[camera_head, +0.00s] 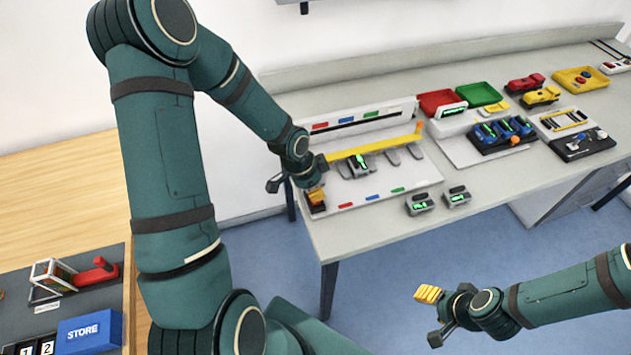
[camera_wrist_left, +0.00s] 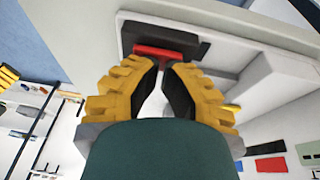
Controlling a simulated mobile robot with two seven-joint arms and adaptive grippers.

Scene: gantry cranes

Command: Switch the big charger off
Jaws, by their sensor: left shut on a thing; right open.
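The big charger (camera_head: 418,172) appears to be the long white station on the grey table, with a yellow bar across it and grey bays. A black switch block (camera_wrist_left: 192,45) with a red handle (camera_wrist_left: 165,52) shows at its end in the left wrist view. My left gripper (camera_head: 316,194) is at the charger's front left corner and hides most of the block in the head view. In the left wrist view its yellow fingertips (camera_wrist_left: 165,66) are shut on the red handle. My right gripper (camera_head: 428,293) is open and empty, over the floor before the table.
Two grey units (camera_head: 420,203) with green displays stand at the table's front edge. Right of the charger are a red tray (camera_head: 438,98), a green tray (camera_head: 479,93) and a station with blue packs (camera_head: 500,133). A wooden bench with a blue STORE box (camera_head: 90,333) is at left.

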